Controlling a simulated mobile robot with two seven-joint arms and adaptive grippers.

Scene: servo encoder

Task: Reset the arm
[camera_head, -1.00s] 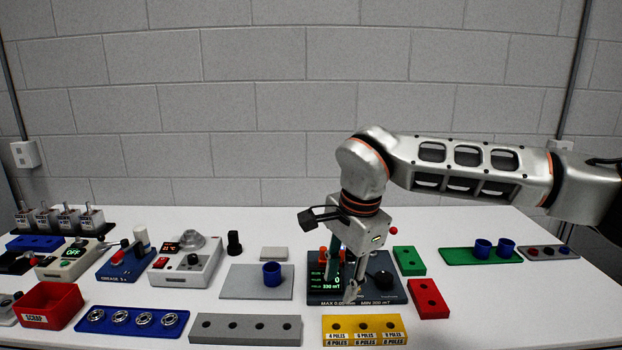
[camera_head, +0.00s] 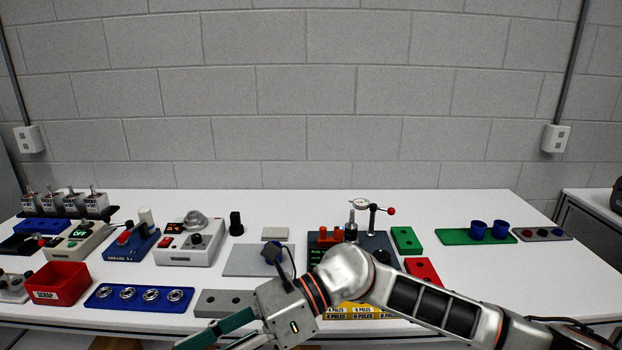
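My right arm comes in from the right and reaches low across the front of the table. Its gripper (camera_head: 215,343) points down and left at the bottom edge, in front of the grey block with holes. One dark green finger and part of a second show, with a gap between them. The fingertips lie at or past the frame edge, and I see nothing held. My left gripper is not in view. The dark test station (camera_head: 375,242), with a dial gauge (camera_head: 360,204) on its stand, is partly hidden behind the arm.
A red scrap bin (camera_head: 58,284), a blue tray of bearings (camera_head: 138,297) and a grey block (camera_head: 224,303) line the front left. A green tray (camera_head: 455,237) with two blue cups stands at right. The table's right front (camera_head: 520,285) is clear.

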